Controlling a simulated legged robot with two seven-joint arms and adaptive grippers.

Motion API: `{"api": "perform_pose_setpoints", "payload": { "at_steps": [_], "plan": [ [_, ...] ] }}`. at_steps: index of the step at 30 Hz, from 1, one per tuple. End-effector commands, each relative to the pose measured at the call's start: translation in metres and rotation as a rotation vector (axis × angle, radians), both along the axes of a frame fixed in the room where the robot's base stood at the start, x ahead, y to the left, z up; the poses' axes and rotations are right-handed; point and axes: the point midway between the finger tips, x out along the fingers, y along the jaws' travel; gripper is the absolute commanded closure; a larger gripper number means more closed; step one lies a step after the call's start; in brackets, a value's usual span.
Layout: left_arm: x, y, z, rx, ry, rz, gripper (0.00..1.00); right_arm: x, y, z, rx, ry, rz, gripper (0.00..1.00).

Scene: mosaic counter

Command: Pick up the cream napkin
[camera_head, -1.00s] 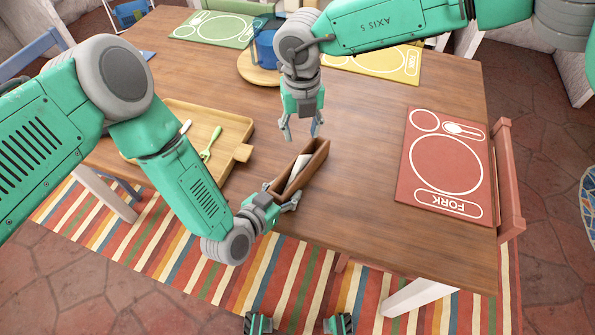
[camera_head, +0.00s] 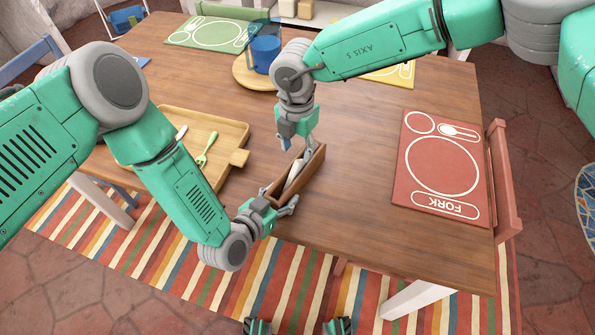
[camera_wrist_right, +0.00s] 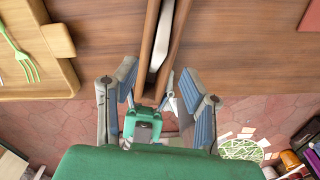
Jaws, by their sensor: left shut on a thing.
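The cream napkin (camera_head: 295,174) lies inside a narrow brown wooden holder (camera_head: 312,172) near the table's front edge. In the right wrist view the napkin (camera_wrist_right: 160,42) is a pale strip between the holder's two long walls. My left gripper (camera_head: 286,206) is shut on the near end of the holder. My right gripper (camera_head: 298,146) is just above the holder's far part, pointing down. In the right wrist view its fingers (camera_wrist_right: 160,88) are apart, on either side of the holder's line, with no napkin between them. The napkin's lower part is hidden by the walls.
A wooden tray (camera_head: 225,130) with a green fork (camera_head: 207,150) stands left of the holder. A red placemat (camera_head: 442,165) lies at the right. The table between holder and placemat is clear.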

Motion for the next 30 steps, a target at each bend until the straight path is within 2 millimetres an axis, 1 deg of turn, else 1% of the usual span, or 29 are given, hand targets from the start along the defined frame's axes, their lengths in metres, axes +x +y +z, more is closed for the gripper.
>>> {"api": "perform_pose_setpoints", "payload": {
  "at_steps": [5, 12, 14, 16, 21, 22, 23, 24, 25, 30],
  "plan": [
    [0.0, 0.0, 0.0, 0.0, -0.001, 0.001, 0.98, 0.0, 0.0, -0.01, -0.001, 0.001, 0.002, 0.62],
    [0.0, 0.0, 0.0, 0.0, -0.001, 0.001, 0.98, 0.003, -0.001, -0.045, -0.001, 0.002, 0.001, 0.62],
    [0.0, 0.0, 0.0, 0.0, -0.001, 0.001, 0.98, 0.004, -0.001, -0.052, 0.0, 0.0, 0.001, 0.62],
    [0.0, 0.0, 0.0, 0.0, -0.001, 0.001, 0.98, 0.004, -0.001, -0.055, 0.0, 0.0, 0.001, 0.62],
    [0.001, 0.0, 0.0, 0.0, -0.001, 0.001, 0.98, 0.004, -0.001, -0.055, 0.0, 0.0, 0.002, 0.62],
    [0.001, 0.0, 0.0, 0.0, -0.001, 0.001, 0.98, 0.004, -0.001, -0.055, 0.0, 0.0, 0.002, 0.69],
    [0.001, 0.0, 0.0, 0.0, -0.001, 0.001, 0.98, 0.004, -0.001, -0.055, 0.0, 0.0, 0.002, 0.8],
    [0.001, 0.0, 0.0, 0.0, -0.001, 0.001, 0.98, 0.004, -0.001, -0.055, 0.0, 0.0, 0.002, 0.94],
    [0.001, 0.0, 0.0, 0.0, -0.001, 0.001, 0.98, 0.004, -0.001, -0.055, 0.0, 0.0, 0.002, 1.0],
    [0.001, 0.0, 0.0, 0.0, -0.001, 0.001, 0.98, 0.004, -0.001, -0.054, 0.0, 0.0, 0.002, 1.0]
  ]
}}
